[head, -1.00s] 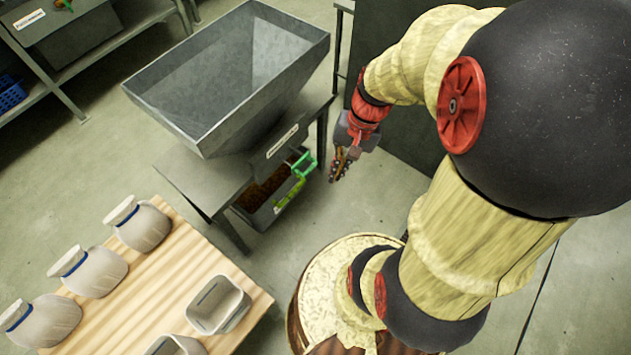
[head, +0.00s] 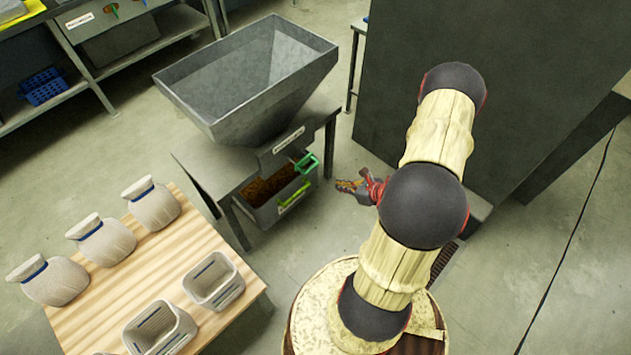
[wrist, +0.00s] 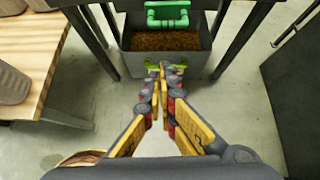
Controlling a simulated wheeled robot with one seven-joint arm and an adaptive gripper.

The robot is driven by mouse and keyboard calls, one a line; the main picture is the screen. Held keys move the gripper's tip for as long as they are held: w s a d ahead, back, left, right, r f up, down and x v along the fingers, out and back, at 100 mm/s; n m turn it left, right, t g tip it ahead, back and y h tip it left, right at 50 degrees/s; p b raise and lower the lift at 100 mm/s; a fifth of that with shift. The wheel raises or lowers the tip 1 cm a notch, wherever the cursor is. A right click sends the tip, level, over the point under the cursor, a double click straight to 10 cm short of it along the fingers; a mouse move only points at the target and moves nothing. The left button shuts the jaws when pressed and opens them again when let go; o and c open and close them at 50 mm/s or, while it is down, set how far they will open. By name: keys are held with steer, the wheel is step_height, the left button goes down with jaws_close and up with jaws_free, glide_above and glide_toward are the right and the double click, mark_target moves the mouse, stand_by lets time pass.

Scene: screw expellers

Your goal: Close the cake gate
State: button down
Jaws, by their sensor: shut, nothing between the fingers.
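The screw expeller has a grey hopper (head: 250,85) above a metal frame. A green U-shaped handle (head: 307,163) sticks out of its front, below a white label; it also shows at the top of the wrist view (wrist: 168,22). I take this for the cake gate's handle; the gate plate itself is not clear. Below it is a grey bin (head: 283,207) of brown cake (wrist: 165,40), with a yellow-green handle (head: 294,195). My gripper (head: 340,185) is shut and empty, right of the bin, pointing at it. In the wrist view its fingertips (wrist: 160,72) overlap the bin's front.
A big dark cabinet (head: 490,90) stands at the right. Metal legs (wrist: 240,40) flank the bin. The floor before the bin is clear.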

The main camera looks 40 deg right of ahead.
mark_target(311, 169)
steer(key=w+f+b, duration=0.4)
steer(key=w+f, duration=0.1)
steer(key=w, duration=0.6)
steer(key=shift+w+a+f, duration=0.15)
steer(key=shift+w+f, duration=0.15)
steer(key=shift+w, duration=0.1)
steer(key=w, duration=0.1)
steer(key=w+b, duration=0.1)
steer(key=w, duration=0.3)
steer(key=shift+w+a+f+b, duration=0.1)
steer(key=shift+a+b, duration=0.15)
steer(key=shift+b, duration=0.1)
steer(key=shift+w, duration=0.45)
steer(key=shift+r, duration=0.2)
